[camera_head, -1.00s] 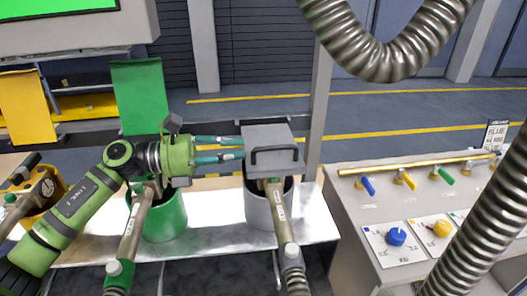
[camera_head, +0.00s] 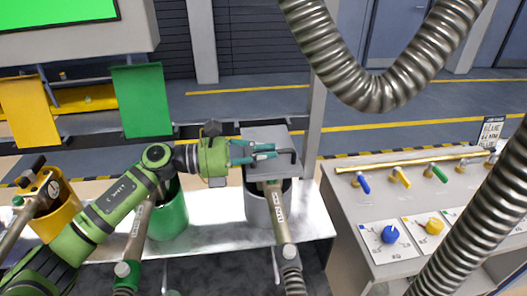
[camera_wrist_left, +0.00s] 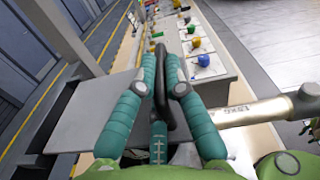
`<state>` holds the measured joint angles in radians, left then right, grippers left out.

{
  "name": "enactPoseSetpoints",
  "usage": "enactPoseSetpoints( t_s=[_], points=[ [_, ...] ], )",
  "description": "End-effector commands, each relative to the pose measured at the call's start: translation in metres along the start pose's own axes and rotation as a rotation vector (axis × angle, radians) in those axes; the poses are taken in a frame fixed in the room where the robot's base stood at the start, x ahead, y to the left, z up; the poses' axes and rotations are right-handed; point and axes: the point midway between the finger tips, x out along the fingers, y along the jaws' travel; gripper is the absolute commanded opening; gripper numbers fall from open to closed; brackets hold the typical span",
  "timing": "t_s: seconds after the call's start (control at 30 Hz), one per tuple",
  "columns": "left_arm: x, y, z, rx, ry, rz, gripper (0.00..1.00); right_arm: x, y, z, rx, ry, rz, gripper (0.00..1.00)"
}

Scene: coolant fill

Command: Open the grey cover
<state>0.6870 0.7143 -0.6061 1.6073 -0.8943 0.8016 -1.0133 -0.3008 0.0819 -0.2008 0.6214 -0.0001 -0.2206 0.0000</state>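My left gripper (camera_head: 268,152) reaches in from the left over the cover. In the left wrist view its teal fingers (camera_wrist_left: 164,75) are drawn in on both sides of the handle and look closed on it. My right gripper is not in view.
Green (camera_head: 142,100) and yellow (camera_head: 22,108) covers stand raised at left above a green container (camera_head: 168,215) and a yellow one (camera_head: 62,222). A nozzle pipe (camera_head: 279,212) meets the grey container. A console with valves and knobs (camera_head: 390,234) stands at right. Ribbed hoses (camera_head: 385,85) hang in front.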

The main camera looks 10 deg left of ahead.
Motion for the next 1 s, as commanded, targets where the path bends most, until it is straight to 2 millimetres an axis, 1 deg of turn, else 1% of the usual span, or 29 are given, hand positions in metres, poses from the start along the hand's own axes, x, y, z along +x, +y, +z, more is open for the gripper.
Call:
enactPoseSetpoints(
  t_s=[0.03, 0.17, 0.37, 0.47, 0.67, 0.77, 0.9, 1.0],
  points=[
    [0.000, 0.000, 0.000, 0.000, 0.000, 0.001, 0.00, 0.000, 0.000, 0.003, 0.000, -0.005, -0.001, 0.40],
    [0.000, 0.000, 0.003, -0.010, -0.001, 0.001, 0.00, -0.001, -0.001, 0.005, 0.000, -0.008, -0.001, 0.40],
    [0.000, 0.001, 0.015, -0.076, -0.001, 0.001, 0.00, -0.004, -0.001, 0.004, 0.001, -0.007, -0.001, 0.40],
    [-0.001, 0.003, 0.025, -0.125, -0.001, 0.001, 0.00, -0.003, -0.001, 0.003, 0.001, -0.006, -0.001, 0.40],
    [0.000, 0.010, 0.048, -0.119, -0.003, 0.001, 0.00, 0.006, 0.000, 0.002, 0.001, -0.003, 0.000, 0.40],
    [0.000, 0.014, 0.061, -0.119, -0.004, 0.002, 0.00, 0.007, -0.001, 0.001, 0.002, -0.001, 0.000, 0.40],
    [0.000, 0.021, 0.076, -0.207, -0.003, 0.002, 0.00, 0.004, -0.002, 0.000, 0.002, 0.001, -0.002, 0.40],
    [0.000, 0.025, 0.084, -0.264, -0.003, 0.001, 0.00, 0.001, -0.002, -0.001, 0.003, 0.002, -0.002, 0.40]
  ],
)
